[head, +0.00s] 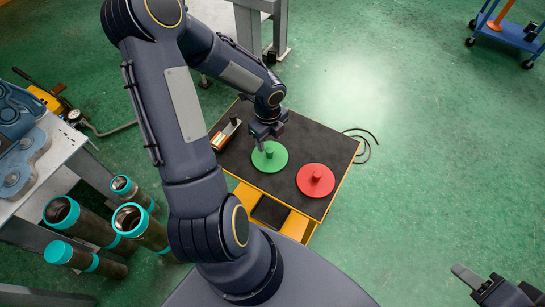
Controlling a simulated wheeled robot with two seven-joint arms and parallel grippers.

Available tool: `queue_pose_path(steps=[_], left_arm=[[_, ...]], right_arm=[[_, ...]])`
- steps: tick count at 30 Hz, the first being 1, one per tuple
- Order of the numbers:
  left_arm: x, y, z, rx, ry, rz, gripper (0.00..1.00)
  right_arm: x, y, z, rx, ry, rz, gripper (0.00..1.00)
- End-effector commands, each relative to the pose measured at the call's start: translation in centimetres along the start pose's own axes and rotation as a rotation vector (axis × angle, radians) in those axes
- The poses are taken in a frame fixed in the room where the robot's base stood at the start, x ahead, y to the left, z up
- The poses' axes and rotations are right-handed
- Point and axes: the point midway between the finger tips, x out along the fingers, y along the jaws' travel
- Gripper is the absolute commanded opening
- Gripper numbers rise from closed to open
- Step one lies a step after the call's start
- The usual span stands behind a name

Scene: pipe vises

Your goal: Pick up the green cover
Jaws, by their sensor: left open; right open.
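The green cover (265,162) is a flat round disc lying on the black top of a low yellow-edged table (324,140). A red cover (315,180) with a knob in its middle lies to its right, apart from it. My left gripper (262,144) is open at the upper part of the green cover and hides some of it, including where a knob might be. I cannot tell whether the fingers touch it. My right gripper (466,281) is open and empty at the lower right, over the floor and away from the table.
A small device with an orange part (222,137) lies at the table's left. Several pipes with teal ends (62,212) stand and lie at the lower left. A grey workbench (45,165) is at the far left. The green floor on the right is mostly clear.

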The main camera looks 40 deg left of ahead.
Motion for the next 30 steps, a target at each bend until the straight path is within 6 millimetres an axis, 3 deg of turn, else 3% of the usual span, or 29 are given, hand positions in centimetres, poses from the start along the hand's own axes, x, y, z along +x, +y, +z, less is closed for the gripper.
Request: queue_pose_path(steps=[12,21,30], left_arm=[[5.5,0.1,-0.5,-0.002,0.002,0.001,0.50],[5.8,0.1,-0.5,-0.002,0.000,0.000,0.49],[5.8,0.1,-0.5,-0.002,0.000,0.000,0.09]], right_arm=[[0.7,0.3,0.3,0.000,0.000,0.000,0.45],[0.7,0.3,0.3,0.000,0.000,0.000,0.45],[0.7,0.3,0.3,0.000,0.000,0.000,0.45]])
